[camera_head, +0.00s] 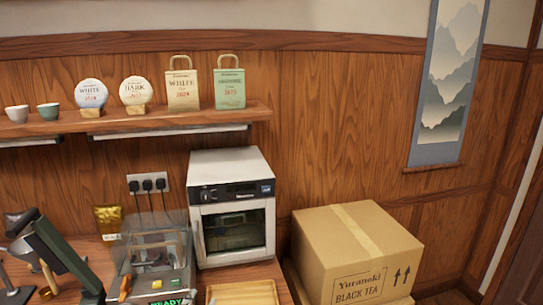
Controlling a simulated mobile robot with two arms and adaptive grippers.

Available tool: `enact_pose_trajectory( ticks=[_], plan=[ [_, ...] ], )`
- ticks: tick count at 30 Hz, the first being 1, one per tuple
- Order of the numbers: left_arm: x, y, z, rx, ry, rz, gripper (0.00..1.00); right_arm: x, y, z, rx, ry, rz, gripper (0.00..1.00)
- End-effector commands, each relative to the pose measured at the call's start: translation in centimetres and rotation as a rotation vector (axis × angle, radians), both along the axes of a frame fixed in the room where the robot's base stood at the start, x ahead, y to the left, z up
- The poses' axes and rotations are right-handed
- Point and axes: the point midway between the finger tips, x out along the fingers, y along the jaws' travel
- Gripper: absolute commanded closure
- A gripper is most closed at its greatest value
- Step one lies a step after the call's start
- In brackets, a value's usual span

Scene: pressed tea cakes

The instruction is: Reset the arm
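Neither of my grippers shows in the head view, and no part of an arm that I can be sure of is in sight. The head view looks at a wood-panelled wall with a shelf (200,121) and a counter below it. What the grippers hold, if anything, is hidden.
A white oven-like machine (231,165) stands on the counter beside a clear-lidded machine (150,245) reading READY. A wooden tray (243,293) lies in front. A cardboard box (350,250) stands at right. The shelf bears cups, round tea cakes and paper bags (183,88).

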Motion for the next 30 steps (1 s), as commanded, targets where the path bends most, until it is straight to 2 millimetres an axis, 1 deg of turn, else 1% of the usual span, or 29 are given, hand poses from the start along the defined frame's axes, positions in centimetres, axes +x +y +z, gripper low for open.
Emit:
enact_pose_trajectory(
  ticks=[1,2,3,5,6,8,9,11,12,14,15,17,18,19,21,26,29,30],
  plan=[
    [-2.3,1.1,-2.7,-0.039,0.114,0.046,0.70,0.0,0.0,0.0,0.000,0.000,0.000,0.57],
    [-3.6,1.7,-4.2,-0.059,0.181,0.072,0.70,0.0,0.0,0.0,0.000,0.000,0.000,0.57],
    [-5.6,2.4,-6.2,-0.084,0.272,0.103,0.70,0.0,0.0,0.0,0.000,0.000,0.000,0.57],
    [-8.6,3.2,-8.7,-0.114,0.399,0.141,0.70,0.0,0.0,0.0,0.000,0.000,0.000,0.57],
    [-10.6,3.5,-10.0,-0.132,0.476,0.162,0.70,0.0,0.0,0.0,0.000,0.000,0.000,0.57],
    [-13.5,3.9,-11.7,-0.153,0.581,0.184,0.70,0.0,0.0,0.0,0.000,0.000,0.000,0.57],
    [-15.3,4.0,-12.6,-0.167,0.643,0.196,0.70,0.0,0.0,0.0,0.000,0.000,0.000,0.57],
    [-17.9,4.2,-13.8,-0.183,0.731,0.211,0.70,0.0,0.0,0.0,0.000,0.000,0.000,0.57],
    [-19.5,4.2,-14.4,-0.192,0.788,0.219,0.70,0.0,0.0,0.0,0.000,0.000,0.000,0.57],
    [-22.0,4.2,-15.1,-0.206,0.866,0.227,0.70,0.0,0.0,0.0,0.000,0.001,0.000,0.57],
    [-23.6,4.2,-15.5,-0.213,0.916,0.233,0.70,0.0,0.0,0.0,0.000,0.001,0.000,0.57],
    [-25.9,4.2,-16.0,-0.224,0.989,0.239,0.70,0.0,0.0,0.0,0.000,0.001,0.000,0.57],
    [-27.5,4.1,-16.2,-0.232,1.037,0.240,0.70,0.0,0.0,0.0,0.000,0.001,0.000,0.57],
    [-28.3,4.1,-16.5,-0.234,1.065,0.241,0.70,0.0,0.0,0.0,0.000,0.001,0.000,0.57],
    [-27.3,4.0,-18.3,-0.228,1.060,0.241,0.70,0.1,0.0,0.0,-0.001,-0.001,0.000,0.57],
    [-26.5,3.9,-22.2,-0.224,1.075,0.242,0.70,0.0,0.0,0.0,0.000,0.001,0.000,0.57],
    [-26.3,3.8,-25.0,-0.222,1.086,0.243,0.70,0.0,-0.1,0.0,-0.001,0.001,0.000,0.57],
    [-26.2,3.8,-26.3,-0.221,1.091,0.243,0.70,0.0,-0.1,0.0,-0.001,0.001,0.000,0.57]
  ],
)
